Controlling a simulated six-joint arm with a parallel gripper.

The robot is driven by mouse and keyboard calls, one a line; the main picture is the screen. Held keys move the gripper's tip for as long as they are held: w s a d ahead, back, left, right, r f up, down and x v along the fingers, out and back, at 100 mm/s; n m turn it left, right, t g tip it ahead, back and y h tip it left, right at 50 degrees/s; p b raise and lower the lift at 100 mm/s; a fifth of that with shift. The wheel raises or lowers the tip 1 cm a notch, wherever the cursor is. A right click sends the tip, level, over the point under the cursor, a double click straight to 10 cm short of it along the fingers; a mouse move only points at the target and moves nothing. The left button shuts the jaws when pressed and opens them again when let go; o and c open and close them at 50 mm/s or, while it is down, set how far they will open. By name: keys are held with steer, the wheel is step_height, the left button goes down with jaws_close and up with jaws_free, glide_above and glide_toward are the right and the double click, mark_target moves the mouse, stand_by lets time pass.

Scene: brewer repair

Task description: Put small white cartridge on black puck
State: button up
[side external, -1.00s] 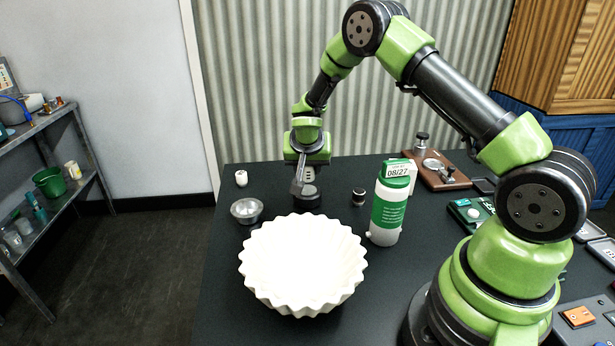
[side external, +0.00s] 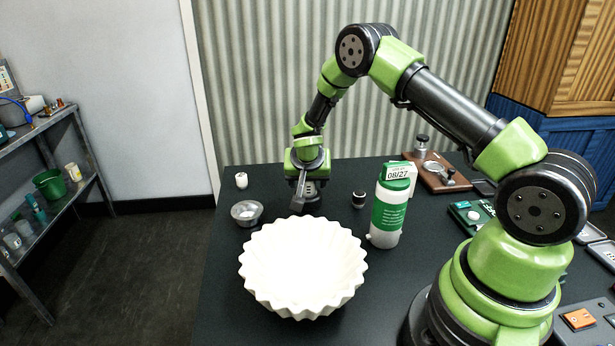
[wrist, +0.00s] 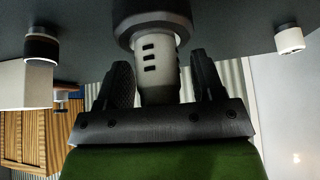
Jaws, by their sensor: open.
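A small white cartridge (wrist: 159,66) with dark slots stands between my fingers in the wrist view. Its far end meets a black puck (wrist: 150,17); whether it is fully seated I cannot tell. In the side view the black puck (side external: 308,205) is on the table under my gripper (side external: 304,187), and the cartridge is mostly hidden by a finger. My gripper is open in the wrist view (wrist: 162,82), with one finger on each side of the cartridge and gaps between. A separate small white cylinder (side external: 241,180) stands at the table's back left; it also shows in the wrist view (wrist: 290,39).
A small metal bowl (side external: 246,212) stands left of the puck. A large white fluted bowl (side external: 303,262) fills the front. A small dark jar (side external: 358,199) and a green-and-white bottle (side external: 389,208) stand to the right. A brown board with metal parts (side external: 436,171) lies farther right.

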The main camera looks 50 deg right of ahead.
steer(key=s+a+r, duration=0.3)
steer(key=r, duration=0.4)
steer(key=s+a+r+n+y, duration=0.1)
steer(key=s+a+r, duration=0.1)
steer(key=s+r, duration=0.35)
steer(key=s+a+r, duration=0.2)
steer(key=a+r, duration=0.1)
steer(key=r, duration=0.6)
steer(key=s+a+r+n+t+y, duration=0.1)
steer(key=s+a+r+n+y, duration=0.1)
steer(key=s, duration=0.5)
steer(key=s+a+r+n+t+y, duration=0.2)
steer(key=s+a+r+n+y, duration=0.1)
steer(key=s+a, duration=0.4)
steer(key=shift+s+a+r+n+t+y, duration=0.2)
steer(key=shift+s+a+n+t+y, duration=0.15)
steer(key=shift+s, duration=0.3)
